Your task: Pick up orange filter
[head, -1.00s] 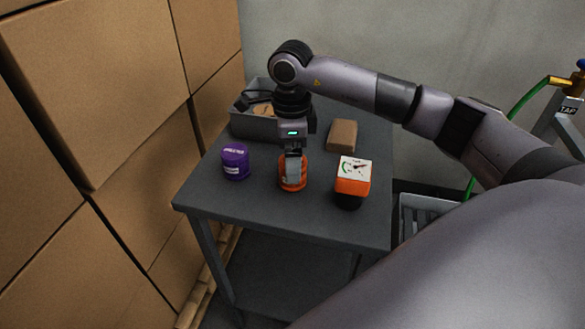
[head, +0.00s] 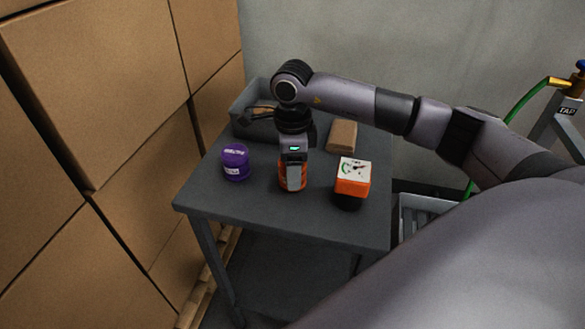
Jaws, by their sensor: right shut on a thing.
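The orange filter (head: 283,184) is a short orange cylinder near the middle of the grey table. My right gripper (head: 293,178) comes down on it from above and is shut on it, one finger covering much of its front. The filter looks upright and at table height; I cannot tell whether its base touches the table. My left gripper is not in view.
A purple canister (head: 235,163) stands left of the filter. An orange gauge box (head: 352,180) with a white dial top stands right. A brown block (head: 342,135) and a grey bin (head: 240,127) lie behind on the table (head: 265,205). Stacked cartons (head: 100,80) flank the left.

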